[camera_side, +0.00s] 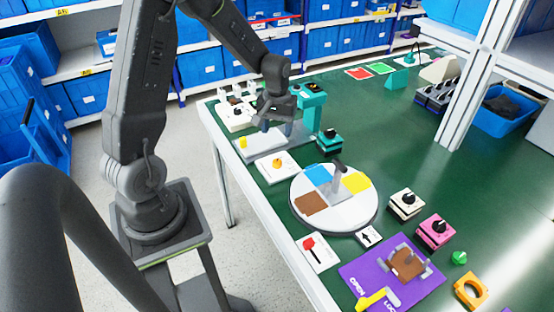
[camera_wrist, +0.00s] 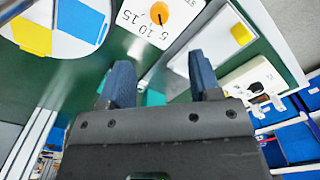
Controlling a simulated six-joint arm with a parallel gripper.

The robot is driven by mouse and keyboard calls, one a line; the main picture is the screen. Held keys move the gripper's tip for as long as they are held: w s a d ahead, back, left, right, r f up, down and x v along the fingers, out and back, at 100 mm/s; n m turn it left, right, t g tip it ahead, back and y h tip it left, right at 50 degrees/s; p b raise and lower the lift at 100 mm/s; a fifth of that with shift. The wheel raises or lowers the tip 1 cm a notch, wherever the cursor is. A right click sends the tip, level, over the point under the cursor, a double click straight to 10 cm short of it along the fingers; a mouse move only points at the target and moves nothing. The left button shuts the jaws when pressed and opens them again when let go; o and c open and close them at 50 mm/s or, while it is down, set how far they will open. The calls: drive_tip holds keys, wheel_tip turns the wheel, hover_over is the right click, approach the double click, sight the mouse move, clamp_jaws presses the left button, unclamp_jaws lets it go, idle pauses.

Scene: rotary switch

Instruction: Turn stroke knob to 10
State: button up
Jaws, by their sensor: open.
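The stroke knob is a round orange knob (camera_wrist: 159,13) with a dark pointer line, on a white plate (camera_wrist: 138,27) printed 5, 10 and 15. The pointer's exact setting is hard to tell. The orange knob (camera_side: 277,162) also shows in the side view, on its white plate near the table's left edge. My gripper (camera_wrist: 162,72) is open, with two blue-grey fingers apart and nothing between them. In the side view my gripper (camera_side: 283,118) is above the table, farther back than the knob plate and not touching the knob.
A teal stand (camera_side: 313,105) rises close beside my gripper. A light grey base with a yellow button (camera_side: 242,142) lies below it. A turntable with coloured sectors (camera_side: 333,200) stands in front right of the knob plate. Open green table (camera_side: 410,150) lies to the right.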

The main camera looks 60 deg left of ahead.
sight(277, 161)
wheel_tip(277, 161, down, 12)
drive_tip(key=shift+r, duration=0.1)
drive_tip(key=shift+c, duration=0.5)
drive_tip(key=c, duration=0.8)
drive_tip(key=shift+m, duration=0.4)
drive_tip(key=m, duration=0.3)
drive_tip(key=shift+m, duration=0.3)
drive_tip(key=m, duration=0.4)
drive_tip(key=shift+m, duration=0.3)
